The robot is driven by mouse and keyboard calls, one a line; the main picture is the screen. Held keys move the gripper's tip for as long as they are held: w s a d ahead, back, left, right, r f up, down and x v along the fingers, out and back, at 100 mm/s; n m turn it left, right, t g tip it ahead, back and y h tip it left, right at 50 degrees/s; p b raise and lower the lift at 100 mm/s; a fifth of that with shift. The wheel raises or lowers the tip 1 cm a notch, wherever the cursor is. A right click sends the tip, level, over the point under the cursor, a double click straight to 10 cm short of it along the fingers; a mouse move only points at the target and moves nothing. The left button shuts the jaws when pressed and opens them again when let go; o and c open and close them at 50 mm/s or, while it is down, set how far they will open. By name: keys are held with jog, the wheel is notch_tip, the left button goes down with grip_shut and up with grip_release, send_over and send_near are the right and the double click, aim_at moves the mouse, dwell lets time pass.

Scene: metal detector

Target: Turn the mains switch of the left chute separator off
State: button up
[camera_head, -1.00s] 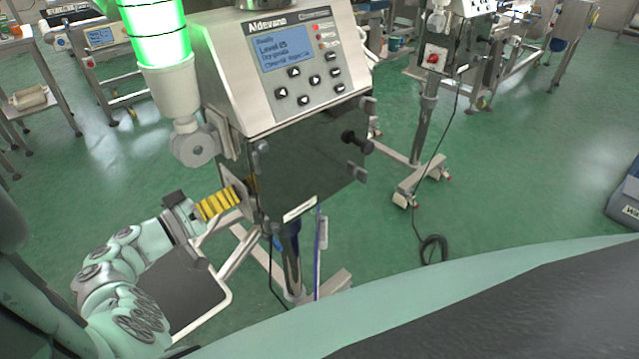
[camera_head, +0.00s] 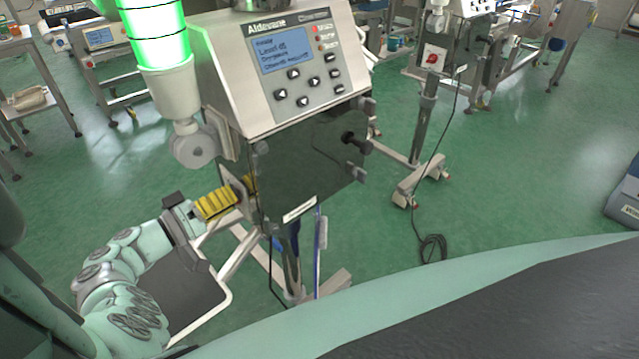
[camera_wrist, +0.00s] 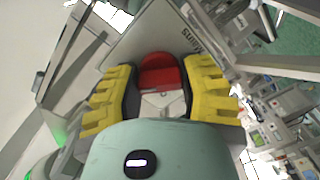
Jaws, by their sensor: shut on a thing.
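The separator (camera_head: 230,75) stands at centre left, with a lit display, a key panel and a dark glossy front box. My gripper (camera_head: 236,194) reaches from the lower left to the left side of this box. In the wrist view, a red switch knob (camera_wrist: 161,72) lies between my yellow ribbed fingers, which are shut on it. The knob sits on a pale plate that is partly hidden by my gripper. In the head view my fingers hide the knob, and its on or off position cannot be read.
A green-lit lamp column (camera_head: 155,35) rises at the separator's left, above my gripper. A second machine with a red switch (camera_head: 433,57) stands back right. A cable (camera_head: 432,248) lies coiled on the open green floor. A bench (camera_head: 35,100) stands far left.

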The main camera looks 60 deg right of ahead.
jog(key=n+p, duration=0.1)
jog(key=n, duration=0.3)
jog(key=shift+r+n, duration=0.1)
jog(key=shift+n, duration=0.2)
jog(key=n+p, duration=0.1)
jog(key=n, duration=0.2)
jog(key=shift+w+n, duration=0.1)
jog(key=shift+n, duration=0.3)
jog(key=n+p, duration=0.1)
jog(key=n, duration=0.6)
jog(key=shift+n, duration=0.6)
jog(key=o, duration=1.2)
jog(key=shift+a, duration=0.1)
jog(key=v, duration=1.1)
jog(key=shift+a, duration=0.35)
